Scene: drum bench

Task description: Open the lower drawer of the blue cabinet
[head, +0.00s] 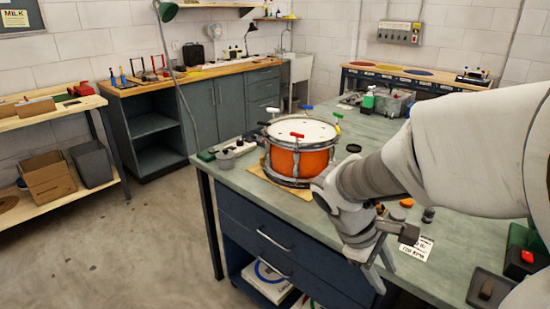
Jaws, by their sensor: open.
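The blue cabinet (225,196) is built under the front of the green-topped bench. Its upper drawer (300,250) has a silver bar handle (273,239).
An orange drum (312,163) with coloured T-handled keys stands on the bench top (455,239). White boxes (270,276) lie on a low shelf under the drawers. A wooden shelf rack (50,114) stands at far left. The floor (150,235) left of the cabinet is clear.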

